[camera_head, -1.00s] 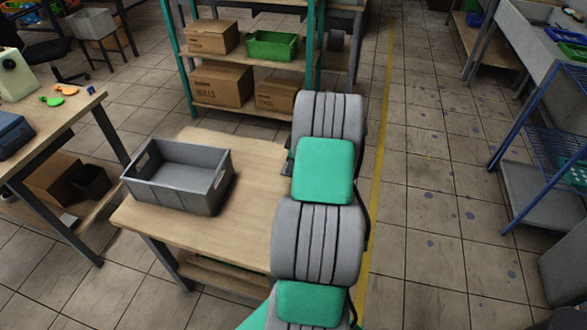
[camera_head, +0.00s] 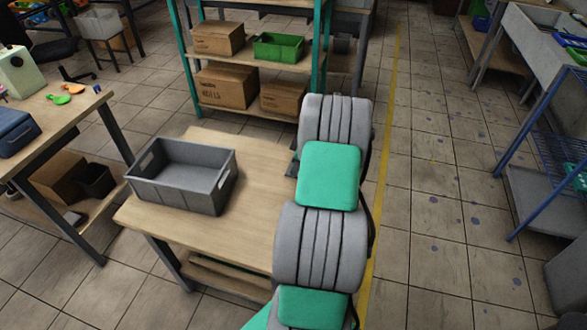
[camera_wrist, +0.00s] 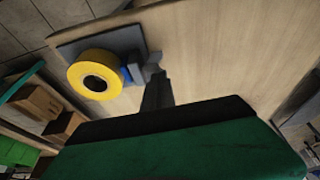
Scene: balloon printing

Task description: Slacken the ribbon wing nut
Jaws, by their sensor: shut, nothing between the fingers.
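In the wrist view a yellow ribbon roll (camera_wrist: 95,73) sits on a grey holder (camera_wrist: 72,48) at the wooden table. A small blue part (camera_wrist: 127,75), perhaps the wing nut, shows just right of the roll; its shape is too small to make out. My gripper (camera_wrist: 154,74) is shut and empty, its tips close to the right of the blue part. I cannot tell whether they touch. In the head view my arm hides the gripper, the roll and the wing nut.
A grey crate (camera_head: 183,188) stands on the left of the wooden table (camera_head: 262,165). A shelf with cardboard boxes (camera_head: 228,87) and a green bin (camera_head: 279,47) stands behind. Another table (camera_head: 50,115) is at left. The floor at right is mostly free.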

